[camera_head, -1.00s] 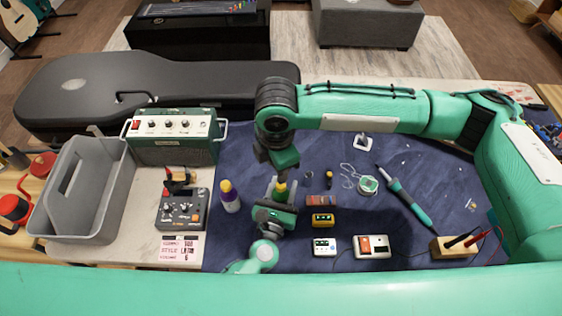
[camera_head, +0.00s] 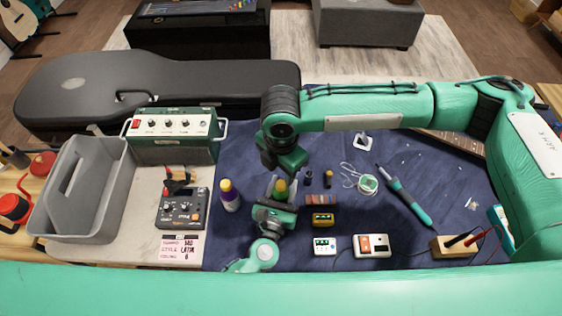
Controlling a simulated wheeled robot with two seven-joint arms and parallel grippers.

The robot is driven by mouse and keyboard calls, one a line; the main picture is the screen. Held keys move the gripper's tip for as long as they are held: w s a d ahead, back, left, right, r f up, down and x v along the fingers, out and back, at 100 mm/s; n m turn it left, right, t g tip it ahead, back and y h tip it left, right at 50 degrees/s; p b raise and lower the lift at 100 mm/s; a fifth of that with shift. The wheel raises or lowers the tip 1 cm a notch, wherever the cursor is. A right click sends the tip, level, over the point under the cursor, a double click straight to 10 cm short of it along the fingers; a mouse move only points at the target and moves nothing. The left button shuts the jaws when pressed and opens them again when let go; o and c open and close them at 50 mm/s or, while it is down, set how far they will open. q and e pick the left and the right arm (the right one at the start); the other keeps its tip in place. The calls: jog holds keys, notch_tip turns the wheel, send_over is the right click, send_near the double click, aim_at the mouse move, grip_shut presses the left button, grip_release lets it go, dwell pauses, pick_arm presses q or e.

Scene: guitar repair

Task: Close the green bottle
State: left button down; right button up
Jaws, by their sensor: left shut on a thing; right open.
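The green bottle (camera_head: 281,187) stands between the fingers of my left gripper (camera_head: 279,190), near the middle of the blue mat. My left gripper is shut on it. Only the bottle's olive-yellow upper part shows; the rest is hidden by the gripper. I cannot tell whether a cap is on it. My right gripper (camera_head: 288,165) is open, points down and is just behind and above the bottle top in the picture. Its fingertips are hard to make out. Two small dark pieces (camera_head: 308,176) (camera_head: 328,178) stand right of the bottle; I cannot tell whether either is a cap.
A purple bottle with a yellow top (camera_head: 229,195) stands to the left. Small pedals (camera_head: 323,219), a white box (camera_head: 372,246), a wire spool (camera_head: 368,184) and a soldering iron (camera_head: 405,202) lie to the right. The amplifier (camera_head: 172,140) and guitar case (camera_head: 150,85) are behind.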

aim_at(281, 184)
jog(key=shift+f, duration=2.65)
jog(key=shift+c, duration=0.3)
grip_shut()
jog(key=shift+o, duration=1.2)
grip_release()
notch_tip(281, 184, up, 12)
